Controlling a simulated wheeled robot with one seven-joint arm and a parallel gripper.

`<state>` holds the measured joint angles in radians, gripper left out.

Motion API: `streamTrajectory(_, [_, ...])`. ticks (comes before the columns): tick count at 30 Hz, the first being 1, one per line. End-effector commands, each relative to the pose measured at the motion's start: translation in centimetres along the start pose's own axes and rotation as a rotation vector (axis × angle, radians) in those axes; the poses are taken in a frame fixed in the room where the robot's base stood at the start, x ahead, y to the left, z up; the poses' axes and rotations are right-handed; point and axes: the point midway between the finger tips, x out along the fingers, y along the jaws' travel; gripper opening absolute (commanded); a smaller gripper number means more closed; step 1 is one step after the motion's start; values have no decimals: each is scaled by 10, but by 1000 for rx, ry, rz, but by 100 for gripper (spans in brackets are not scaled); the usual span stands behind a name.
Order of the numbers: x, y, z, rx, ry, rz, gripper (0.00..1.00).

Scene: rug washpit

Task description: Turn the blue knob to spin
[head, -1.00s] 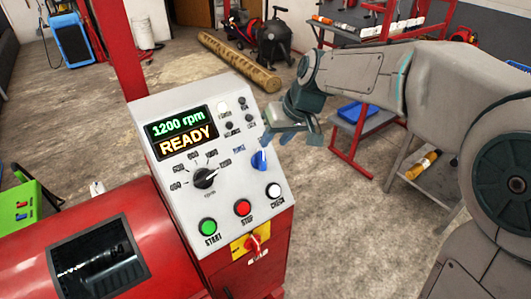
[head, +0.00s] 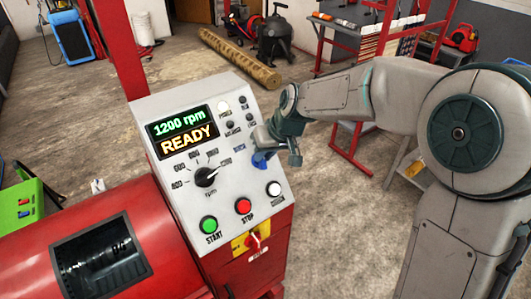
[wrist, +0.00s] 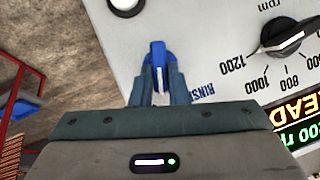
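The blue knob (head: 261,162) sits on the right side of the sloped grey control panel (head: 235,190), above the white-topped button. In the wrist view the blue knob (wrist: 157,52) shows its raised grip with a pale pointer line, and a RINSE label stands beside it. My gripper (head: 263,148) is at the knob. In the wrist view the two fingers of my gripper (wrist: 159,82) lie close together, one on each side of the knob's grip, and look shut on it. The fingers hide part of the knob. The SPIN label cannot be made out.
The panel's display (head: 182,131) reads 1200 rpm READY. A black speed dial (head: 206,177), a green START button (head: 209,225), a red STOP button (head: 243,206) and a white button (head: 273,189) are close by. A red switch (head: 254,243) is below.

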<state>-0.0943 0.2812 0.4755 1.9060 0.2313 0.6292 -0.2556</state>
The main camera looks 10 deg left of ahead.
Motion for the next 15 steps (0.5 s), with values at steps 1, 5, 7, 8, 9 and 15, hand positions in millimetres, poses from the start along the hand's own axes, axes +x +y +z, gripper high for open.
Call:
streamTrajectory(1, [0,0,0,0,0,0,0])
streamTrajectory(5, [0,1,0,7,0,-3,0])
streamTrajectory(7, [1,2,1,36,0,-16,0])
streamTrajectory(8, [2,2,1,56,0,-25,0])
streamTrajectory(9, [2,3,1,84,1,-39,0])
streamTrajectory(15, [1,4,1,200,1,-98,0])
